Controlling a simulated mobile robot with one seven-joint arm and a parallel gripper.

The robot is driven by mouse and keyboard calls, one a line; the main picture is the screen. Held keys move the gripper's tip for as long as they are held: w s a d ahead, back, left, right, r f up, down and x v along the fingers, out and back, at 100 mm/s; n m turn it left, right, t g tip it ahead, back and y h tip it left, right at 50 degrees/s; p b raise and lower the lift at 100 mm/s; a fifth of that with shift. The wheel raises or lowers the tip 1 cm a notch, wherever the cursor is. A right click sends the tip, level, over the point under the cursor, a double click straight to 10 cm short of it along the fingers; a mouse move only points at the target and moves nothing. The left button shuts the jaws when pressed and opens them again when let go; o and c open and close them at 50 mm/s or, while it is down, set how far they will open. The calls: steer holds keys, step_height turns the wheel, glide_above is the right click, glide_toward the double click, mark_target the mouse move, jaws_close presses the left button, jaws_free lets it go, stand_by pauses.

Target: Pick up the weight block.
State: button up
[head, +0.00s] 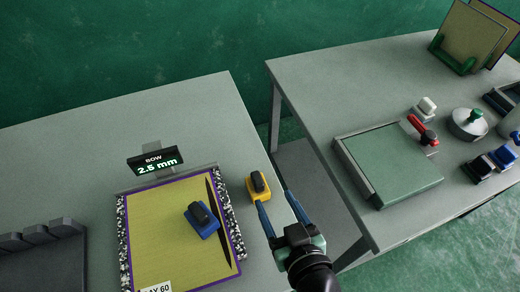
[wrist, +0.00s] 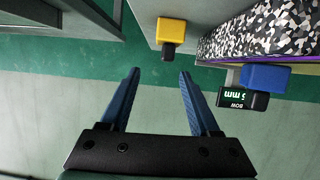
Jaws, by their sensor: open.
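Two blocks with black knobs look like weight blocks; I cannot tell which the task means. A yellow block (head: 259,188) stands at the right edge of the left table. A blue block (head: 203,222) sits on the yellow purple-edged panel (head: 160,222). My gripper (head: 273,199) is open and empty, its blue fingers pointing towards the table edge near the yellow block. In the wrist view, the yellow block (wrist: 172,31) is ahead of the gap between the fingertips, apart from them. The blue block (wrist: 266,78) is to the right there.
A display (head: 155,161) reading 2.5 mm stands behind the panel. A dark rack (head: 42,250) is at the lower left. A gap separates the left table from the right table (head: 330,90), which holds a green pad (head: 392,165), a red-handled tool (head: 423,131) and other items.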

mark_target(263, 184)
steer(key=shift+s+r+p, duration=0.2)
steer(key=shift+p, duration=0.3)
steer(key=shift+w+f+g, duration=0.1)
steer(key=shift+w+g, duration=0.15)
steer(key=shift+g, duration=0.05)
steer(key=p+x, duration=0.1)
steer(key=x, duration=0.6)
steer(key=shift+a, duration=0.15)
steer(key=shift+a+p+x, duration=0.2)
steer(key=shift+p+x, duration=0.25)
steer(key=shift+x, duration=0.9)
steer(key=shift+a+p+x, duration=0.2)
steer(key=shift+p+x, duration=0.2)
steer(key=shift+x, duration=0.9)
steer(key=shift+s, duration=0.15)
jaws_close()
